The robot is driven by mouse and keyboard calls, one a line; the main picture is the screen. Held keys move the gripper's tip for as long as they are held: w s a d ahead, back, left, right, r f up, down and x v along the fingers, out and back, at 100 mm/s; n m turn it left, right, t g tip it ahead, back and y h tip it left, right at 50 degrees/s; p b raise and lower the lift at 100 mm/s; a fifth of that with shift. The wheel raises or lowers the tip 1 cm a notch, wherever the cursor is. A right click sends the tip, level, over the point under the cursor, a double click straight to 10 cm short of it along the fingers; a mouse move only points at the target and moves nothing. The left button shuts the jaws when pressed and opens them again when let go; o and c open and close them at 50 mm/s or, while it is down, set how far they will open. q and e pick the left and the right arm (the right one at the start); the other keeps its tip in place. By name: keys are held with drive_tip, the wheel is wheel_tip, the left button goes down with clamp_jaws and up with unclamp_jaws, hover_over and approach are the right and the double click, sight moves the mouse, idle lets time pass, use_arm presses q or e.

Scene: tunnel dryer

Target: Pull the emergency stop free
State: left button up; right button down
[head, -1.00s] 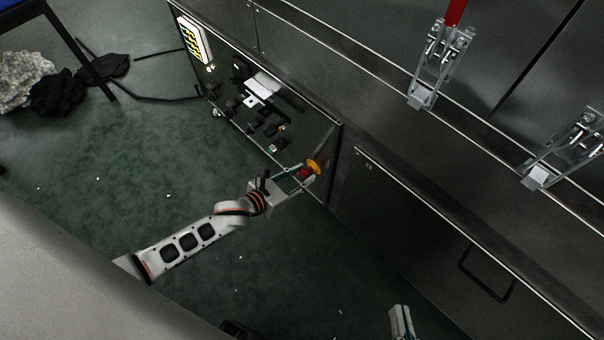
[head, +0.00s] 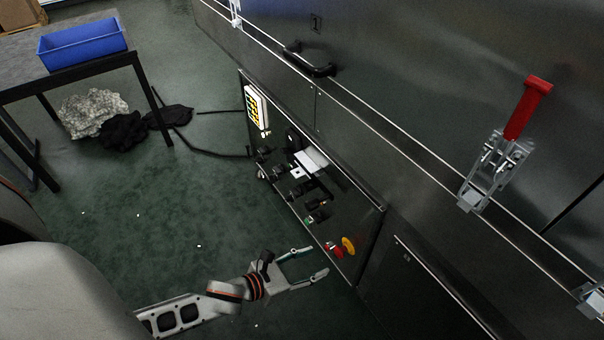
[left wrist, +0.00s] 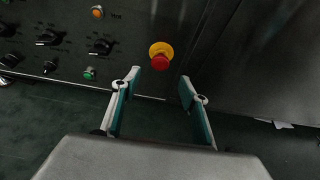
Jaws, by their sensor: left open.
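The emergency stop is a red mushroom button on a yellow collar, low on the right end of the dark control panel (head: 362,220). The red emergency stop (head: 336,250) shows in the head view, and the red emergency stop also shows in the left wrist view (left wrist: 160,62). My left gripper (head: 312,262) is open and empty, just left of and below the button in the head view. In the left wrist view the button lies beyond and between the open fingertips (left wrist: 161,80), apart from both. My right gripper is not in view.
A red-handled toggle clamp (head: 498,170) sits on the metal housing above. A table with a blue crate (head: 82,48) stands far left; green floor lies between.

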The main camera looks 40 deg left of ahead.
use_arm(q)
drive_tip(key=v, duration=0.3)
drive_tip(key=shift+s+a, duration=0.15)
drive_tip(key=shift+s, duration=0.15)
drive_tip(key=shift+r, duration=0.1)
